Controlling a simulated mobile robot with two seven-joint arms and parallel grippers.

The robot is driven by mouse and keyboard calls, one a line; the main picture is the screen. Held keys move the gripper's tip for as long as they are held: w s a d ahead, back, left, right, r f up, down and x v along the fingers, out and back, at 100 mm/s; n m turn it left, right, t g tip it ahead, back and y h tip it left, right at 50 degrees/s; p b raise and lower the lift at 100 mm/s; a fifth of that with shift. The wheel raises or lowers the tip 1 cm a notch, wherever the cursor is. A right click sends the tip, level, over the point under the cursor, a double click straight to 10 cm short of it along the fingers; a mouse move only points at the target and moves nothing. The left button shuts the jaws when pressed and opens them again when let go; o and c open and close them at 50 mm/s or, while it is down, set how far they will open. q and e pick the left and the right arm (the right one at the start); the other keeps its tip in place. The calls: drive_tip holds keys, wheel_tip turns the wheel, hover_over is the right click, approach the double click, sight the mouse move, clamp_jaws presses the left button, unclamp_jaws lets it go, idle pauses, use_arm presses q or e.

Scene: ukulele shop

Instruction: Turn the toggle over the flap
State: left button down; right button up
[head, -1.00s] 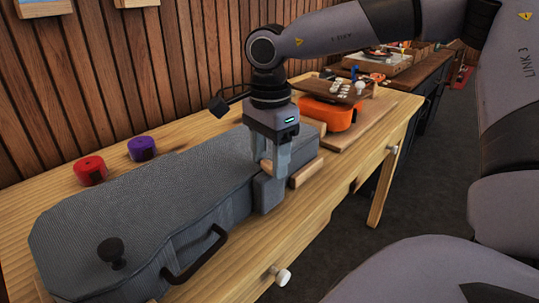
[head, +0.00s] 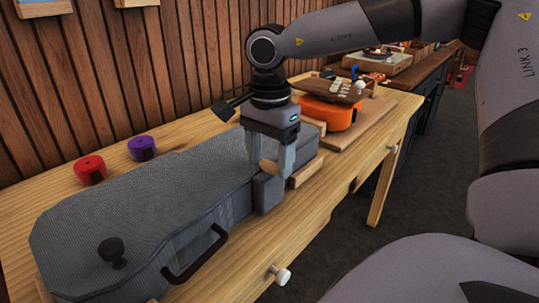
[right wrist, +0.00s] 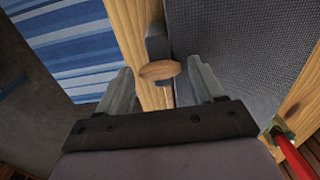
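The wooden oval toggle (head: 268,167) sits at the grey flap (head: 268,192) on the front side of a grey fabric instrument case (head: 150,205). In the right wrist view the toggle (right wrist: 160,70) lies crosswise between my fingers, with the grey flap (right wrist: 155,40) behind it. My right gripper (head: 268,170) points down over the toggle. Its fingers are apart, one on each side, with small gaps visible between them and the toggle in the wrist view. My left gripper is out of view.
The case has a black knob (head: 112,251) and a black handle (head: 196,256). Red (head: 90,170) and purple (head: 142,148) round items sit behind it. Wooden blocks (head: 306,172) lie beside the case. An orange ukulele body (head: 328,115) is further right. The front table strip is clear.

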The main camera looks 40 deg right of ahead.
sight(270, 163)
drive_tip(key=shift+o, duration=0.3)
drive_tip(key=shift+r, duration=0.1)
wheel_tip(270, 163, up, 7)
drive_tip(key=shift+r+p, duration=0.1)
drive_tip(key=shift+p, duration=0.45)
drive_tip(key=shift+s, duration=0.1)
